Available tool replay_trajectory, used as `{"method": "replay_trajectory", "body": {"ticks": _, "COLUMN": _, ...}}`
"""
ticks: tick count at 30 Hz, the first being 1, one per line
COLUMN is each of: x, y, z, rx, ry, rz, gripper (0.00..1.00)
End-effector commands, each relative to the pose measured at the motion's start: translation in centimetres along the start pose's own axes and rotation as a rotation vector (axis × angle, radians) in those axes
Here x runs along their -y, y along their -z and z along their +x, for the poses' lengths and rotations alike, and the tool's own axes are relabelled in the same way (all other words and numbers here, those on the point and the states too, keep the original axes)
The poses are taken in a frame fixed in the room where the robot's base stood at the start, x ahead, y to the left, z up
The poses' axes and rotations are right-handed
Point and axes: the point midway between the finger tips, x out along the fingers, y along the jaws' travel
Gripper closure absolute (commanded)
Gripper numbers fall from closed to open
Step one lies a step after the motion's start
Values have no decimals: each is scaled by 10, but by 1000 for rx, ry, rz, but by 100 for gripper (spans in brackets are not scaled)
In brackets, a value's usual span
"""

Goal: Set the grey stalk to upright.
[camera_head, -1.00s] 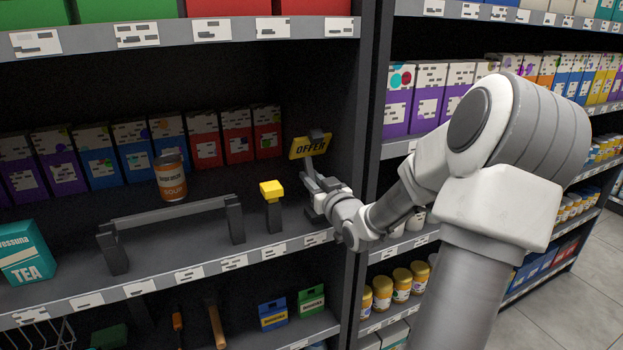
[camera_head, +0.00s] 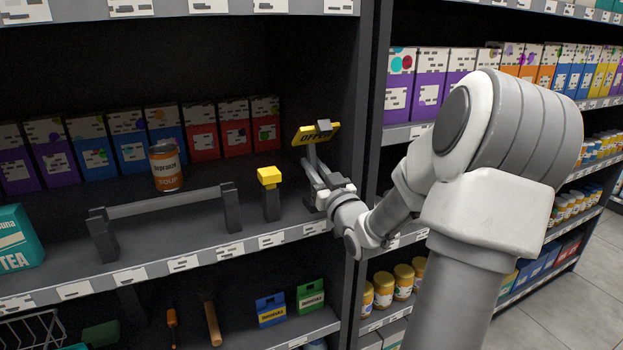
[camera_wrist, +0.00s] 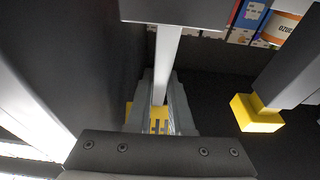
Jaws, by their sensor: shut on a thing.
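The grey stalk (camera_head: 312,156) carries a yellow OFFER sign (camera_head: 318,135) with a grey piece at its top, on the shelf's right side. The stalk looks close to upright, with a slight lean left. My gripper (camera_head: 320,180) reaches in from the right and is shut on the stalk below the sign. In the wrist view the pale stalk (camera_wrist: 168,58) runs down between my two fingers (camera_wrist: 158,108). Yellow shows behind the fingers.
A grey post with a yellow top (camera_head: 269,177) stands just left; its yellow top also shows in the wrist view (camera_wrist: 257,112). Further left are a low grey rail (camera_head: 165,203) and a soup can (camera_head: 166,168). The shelf's side wall (camera_head: 350,110) is close on the right.

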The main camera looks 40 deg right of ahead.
Motion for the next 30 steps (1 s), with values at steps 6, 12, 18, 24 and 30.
{"method": "replay_trajectory", "body": {"ticks": 6, "x": 0, "y": -4, "z": -9, "rx": -107, "ry": 0, "rz": -1, "gripper": 100}}
{"method": "replay_trajectory", "body": {"ticks": 12, "x": 0, "y": -2, "z": -16, "rx": -198, "ry": 0, "rz": 0, "gripper": 100}}
{"method": "replay_trajectory", "body": {"ticks": 18, "x": 0, "y": 2, "z": -20, "rx": -256, "ry": 0, "rz": 0, "gripper": 100}}
{"method": "replay_trajectory", "body": {"ticks": 24, "x": 0, "y": 6, "z": -20, "rx": -270, "ry": 0, "rz": 1, "gripper": 100}}
{"method": "replay_trajectory", "body": {"ticks": 30, "x": 0, "y": 6, "z": -20, "rx": -269, "ry": 0, "rz": 1, "gripper": 100}}
